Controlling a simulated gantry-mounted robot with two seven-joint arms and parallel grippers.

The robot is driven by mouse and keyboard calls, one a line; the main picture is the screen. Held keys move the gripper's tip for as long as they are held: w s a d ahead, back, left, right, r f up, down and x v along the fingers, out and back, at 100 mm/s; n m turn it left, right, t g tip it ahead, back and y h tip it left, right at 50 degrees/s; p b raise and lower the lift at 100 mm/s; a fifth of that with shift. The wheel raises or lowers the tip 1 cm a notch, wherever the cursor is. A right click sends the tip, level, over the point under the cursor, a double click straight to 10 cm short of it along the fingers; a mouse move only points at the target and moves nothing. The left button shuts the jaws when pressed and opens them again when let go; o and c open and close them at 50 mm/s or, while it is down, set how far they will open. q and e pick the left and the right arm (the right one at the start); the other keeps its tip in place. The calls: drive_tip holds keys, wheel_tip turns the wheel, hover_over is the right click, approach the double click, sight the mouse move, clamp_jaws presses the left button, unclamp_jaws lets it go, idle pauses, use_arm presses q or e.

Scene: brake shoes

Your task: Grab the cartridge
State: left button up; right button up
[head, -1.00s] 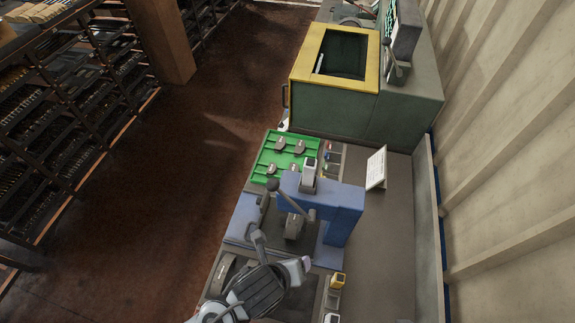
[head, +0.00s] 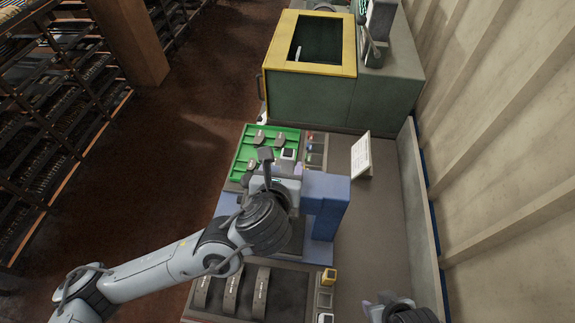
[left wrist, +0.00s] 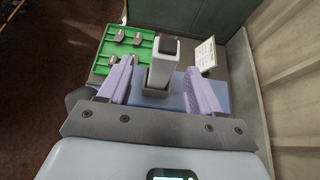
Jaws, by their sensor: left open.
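A grey-white block with a dark top, which looks like the cartridge (left wrist: 161,64), stands upright in the left wrist view. It sits on the blue press (head: 326,200). My left gripper (left wrist: 158,82) is open, with its pale purple fingers on either side of the block. I see a gap on the right; on the left the finger is close and I cannot tell whether it touches. In the head view my left gripper (head: 284,172) is over the press and its wrist hides much of it. My right gripper (head: 388,303) is at the bottom right, away from the press.
A green tray (head: 240,160) with several metal parts lies behind the press. A tilted white sign (head: 361,155) stands to the right. A green machine with a yellow rim (head: 340,70) is at the back. Curved shoes (head: 231,292) and a yellow-topped block (head: 329,276) are in front.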

sight(287, 163)
use_arm(q)
drive_tip(key=shift+x, duration=1.15)
drive_tip(key=x, duration=0.1)
drive_tip(key=p+x, duration=0.2)
drive_tip(key=x, duration=0.1)
drive_tip(key=shift+d, duration=0.35)
drive_tip(key=shift+w+f, duration=0.3)
drive_tip(key=shift+w, duration=0.25)
drive_tip(key=shift+c, duration=0.2)
drive_tip(key=c, duration=1.1)
drive_tip(key=shift+r, duration=0.2)
